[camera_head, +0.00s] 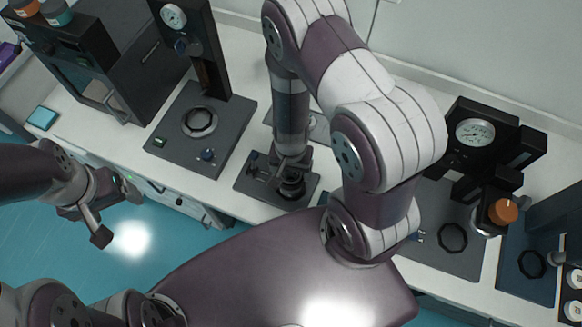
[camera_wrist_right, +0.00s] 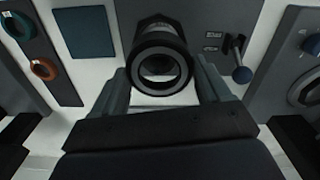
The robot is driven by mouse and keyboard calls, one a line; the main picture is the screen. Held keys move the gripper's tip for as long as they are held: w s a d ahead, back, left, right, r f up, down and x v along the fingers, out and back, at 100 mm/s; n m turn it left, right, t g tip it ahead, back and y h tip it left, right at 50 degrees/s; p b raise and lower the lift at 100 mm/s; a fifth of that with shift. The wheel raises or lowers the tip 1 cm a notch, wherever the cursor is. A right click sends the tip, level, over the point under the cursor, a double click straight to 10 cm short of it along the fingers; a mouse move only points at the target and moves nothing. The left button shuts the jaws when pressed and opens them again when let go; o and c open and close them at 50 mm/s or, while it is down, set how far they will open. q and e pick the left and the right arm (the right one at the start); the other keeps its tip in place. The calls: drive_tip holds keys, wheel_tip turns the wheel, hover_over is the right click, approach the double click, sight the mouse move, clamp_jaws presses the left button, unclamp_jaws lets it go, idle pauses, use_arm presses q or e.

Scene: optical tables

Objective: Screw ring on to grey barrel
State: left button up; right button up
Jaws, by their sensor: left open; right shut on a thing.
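My right gripper (camera_head: 289,170) reaches down from the top over a small dark plate (camera_head: 247,188) on the bench. In the right wrist view, its fingers (camera_wrist_right: 162,88) are shut on a dark ring (camera_wrist_right: 160,83) with a pale opening. A dark cylindrical part (camera_wrist_right: 159,27) shows directly behind the ring, seemingly in line with it; whether they touch, and whether this is the grey barrel, I cannot tell. In the head view the ring area is small and partly covered by the gripper. My left gripper (camera_head: 116,216) is open and empty, over the blue floor in front of the bench.
A dark instrument with a round base recess (camera_head: 200,121) stands left of my right gripper. A gauge instrument (camera_head: 475,132) with an orange knob (camera_head: 503,211) stands to the right. A teal pad (camera_head: 43,117) lies at the far left. White bench (camera_head: 232,195) shows between the instruments.

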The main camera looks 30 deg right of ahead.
drive_tip(key=shift+f+b, duration=1.3)
drive_tip(key=shift+b, duration=0.05)
idle(2.1)
drive_tip(key=m, duration=1.7)
drive_tip(key=o, duration=1)
drive_tip(key=shift+c, duration=0.2)
